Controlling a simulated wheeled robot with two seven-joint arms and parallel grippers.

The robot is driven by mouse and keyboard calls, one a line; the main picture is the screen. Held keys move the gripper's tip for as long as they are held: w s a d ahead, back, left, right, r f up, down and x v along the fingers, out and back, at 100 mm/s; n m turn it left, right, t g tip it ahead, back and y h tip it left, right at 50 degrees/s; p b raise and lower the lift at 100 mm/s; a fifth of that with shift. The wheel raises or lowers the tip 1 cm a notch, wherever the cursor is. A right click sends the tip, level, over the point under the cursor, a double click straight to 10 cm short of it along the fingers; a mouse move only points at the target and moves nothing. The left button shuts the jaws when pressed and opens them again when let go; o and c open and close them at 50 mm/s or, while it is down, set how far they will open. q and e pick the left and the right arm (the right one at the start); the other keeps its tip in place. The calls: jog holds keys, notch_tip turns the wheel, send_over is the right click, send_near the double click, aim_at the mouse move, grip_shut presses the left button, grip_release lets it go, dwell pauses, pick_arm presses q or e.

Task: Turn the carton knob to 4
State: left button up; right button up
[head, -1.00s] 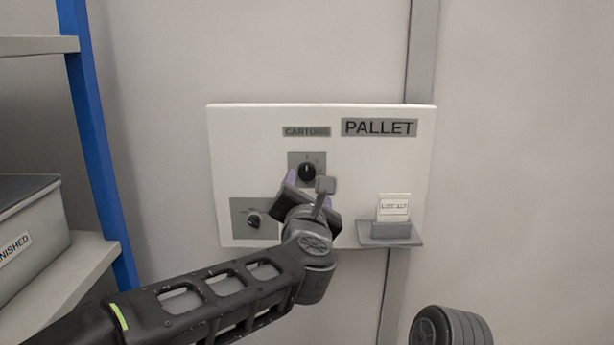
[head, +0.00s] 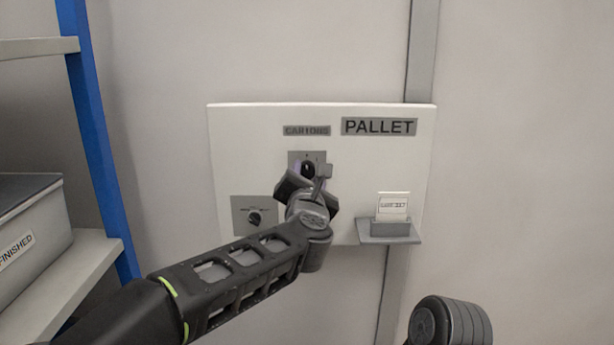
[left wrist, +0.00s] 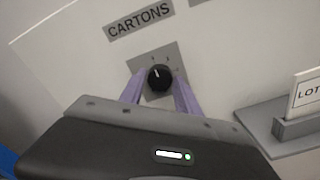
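The carton knob (head: 308,169) is a round black dial on a grey square plate, under the CARTONS label (head: 306,130) on a white panel. In the left wrist view the knob (left wrist: 159,78) shows a white pointer line directed up and slightly left; the numbers on its plate are too blurred to read. My left gripper (head: 307,180) is at the knob's plate. In the left wrist view its two purple fingers (left wrist: 159,88) are apart, one on each side just below the knob, with no clear contact seen. My right gripper is not in view.
A second black knob (head: 254,217) sits on a plate at the panel's lower left. A small ledge (head: 390,231) with a lot card (head: 393,205) juts out at lower right. A blue-posted shelf (head: 100,160) with a FINISHED bin (head: 30,225) stands left.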

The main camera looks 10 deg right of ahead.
pick_arm(q)
grip_shut()
